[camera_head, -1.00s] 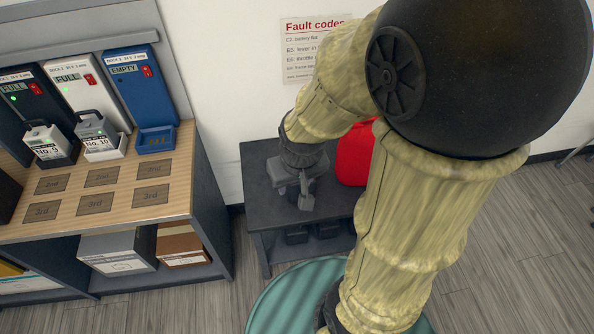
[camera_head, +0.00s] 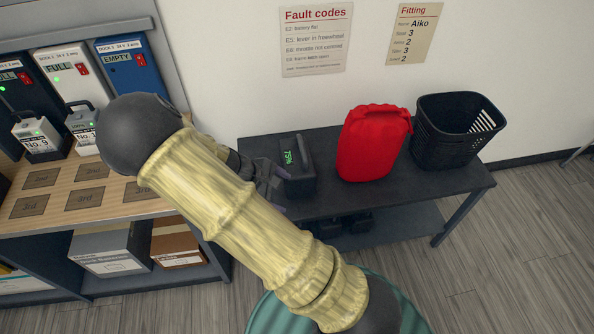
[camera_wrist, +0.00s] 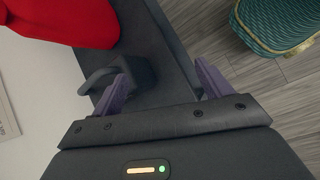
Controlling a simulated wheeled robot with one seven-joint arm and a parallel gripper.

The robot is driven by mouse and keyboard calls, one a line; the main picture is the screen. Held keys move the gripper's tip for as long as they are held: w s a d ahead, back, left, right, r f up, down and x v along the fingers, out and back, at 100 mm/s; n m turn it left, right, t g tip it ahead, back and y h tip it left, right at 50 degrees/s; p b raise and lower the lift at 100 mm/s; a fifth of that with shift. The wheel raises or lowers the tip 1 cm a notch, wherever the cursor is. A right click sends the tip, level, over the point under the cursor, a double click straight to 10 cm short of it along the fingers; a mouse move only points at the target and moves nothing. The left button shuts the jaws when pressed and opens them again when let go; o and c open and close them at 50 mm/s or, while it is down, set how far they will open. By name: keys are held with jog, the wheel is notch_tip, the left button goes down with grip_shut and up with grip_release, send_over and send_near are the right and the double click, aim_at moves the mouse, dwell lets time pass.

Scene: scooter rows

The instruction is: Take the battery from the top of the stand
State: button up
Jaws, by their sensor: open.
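The battery (camera_head: 299,178) is a dark block with a handle and a green "75%" display. It stands upright on the left part of the dark stand's top (camera_head: 453,182). My gripper (camera_head: 272,190) is open at the battery's left side, partly hidden by my arm. In the wrist view the battery (camera_wrist: 138,76) shows beyond my gripper's purple fingers (camera_wrist: 160,82), nearer the left finger, which overlaps part of it. The fingers are not closed on it; I cannot tell whether they touch it.
Dark blocks (camera_head: 345,224) sit on the lower shelf. A wooden counter (camera_head: 125,192) with docks is at left. A green ribbed object (camera_wrist: 275,22) is near the floor.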

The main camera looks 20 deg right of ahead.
jog(key=w+a+f+n+t+h+b, duration=0.1)
jog(key=w+a+f+n+t+h, duration=0.1)
jog(key=w+a+n+t+h, duration=0.1)
jog(key=w+n+h, duration=0.1)
jog(key=w+n, duration=0.1)
jog(key=w, duration=0.1)
jog(key=shift+n+t+h+b, duration=0.3)
jog(key=shift+n+b, duration=0.05)
jog(key=shift+n, duration=0.05)
jog(key=shift+d, duration=0.1)
send_near(309, 171)
jog(key=d, duration=0.2)
jog(key=shift+s+f+p, duration=0.1)
jog(key=shift+f+p, duration=0.3)
jog(key=shift+f, duration=0.1)
jog(key=shift+d, duration=0.1)
jog(key=shift+w+p+x, duration=0.2)
jog(key=shift+x, duration=1.1)
jog(key=shift+w+p+x, duration=0.15)
jog(key=shift+x, duration=1.15)
